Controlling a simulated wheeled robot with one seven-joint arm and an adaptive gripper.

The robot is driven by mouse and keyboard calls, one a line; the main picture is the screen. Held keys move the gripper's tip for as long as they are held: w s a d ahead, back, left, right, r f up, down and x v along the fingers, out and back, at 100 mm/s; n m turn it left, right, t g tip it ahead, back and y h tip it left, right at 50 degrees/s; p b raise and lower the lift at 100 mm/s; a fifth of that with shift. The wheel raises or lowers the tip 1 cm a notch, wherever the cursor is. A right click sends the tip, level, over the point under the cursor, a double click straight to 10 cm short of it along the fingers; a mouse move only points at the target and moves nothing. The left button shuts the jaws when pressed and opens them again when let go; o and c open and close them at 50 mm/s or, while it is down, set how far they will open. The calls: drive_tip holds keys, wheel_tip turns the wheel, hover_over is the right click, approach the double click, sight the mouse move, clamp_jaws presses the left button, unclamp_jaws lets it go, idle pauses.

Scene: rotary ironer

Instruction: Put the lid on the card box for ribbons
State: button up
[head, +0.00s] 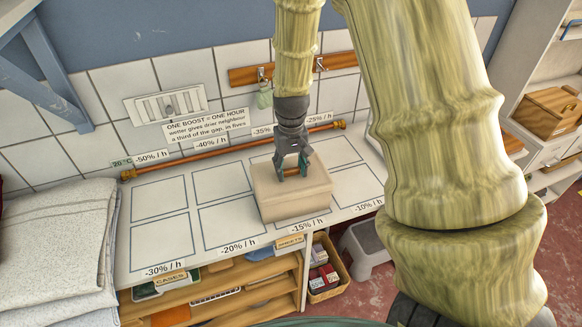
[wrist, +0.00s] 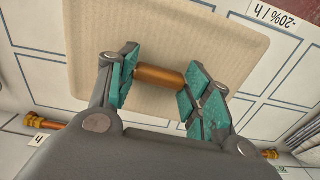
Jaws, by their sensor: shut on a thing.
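The pale beige card box (head: 297,208) stands on the white counter, under my gripper, in the marked cell by the -15% / h label. Its lid (head: 265,178) appears as the flat beige top, level and roughly lined up with the box; I cannot tell whether it is fully seated. In the wrist view the lid (wrist: 110,20) fills the upper middle, with a brown bar handle (wrist: 160,77) across it. My gripper (head: 292,172) points down, its teal pads shut on the ends of the handle (wrist: 158,88). The box walls are hidden in the wrist view.
A copper pipe (head: 230,150) runs along the back of the counter. Marked cells to the left (head: 160,233) are empty. Folded pale cloth (head: 55,245) lies at far left. Shelves with baskets (head: 325,280) and a grey stool (head: 365,245) are below.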

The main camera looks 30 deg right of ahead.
drive_tip(key=shift+f, duration=0.7)
idle(1.1)
drive_tip(key=o, duration=1.1)
drive_tip(key=o, duration=0.5)
drive_tip(key=shift+r, duration=0.1)
drive_tip(key=shift+r+p, duration=3)
drive_tip(key=shift+r, duration=0.4)
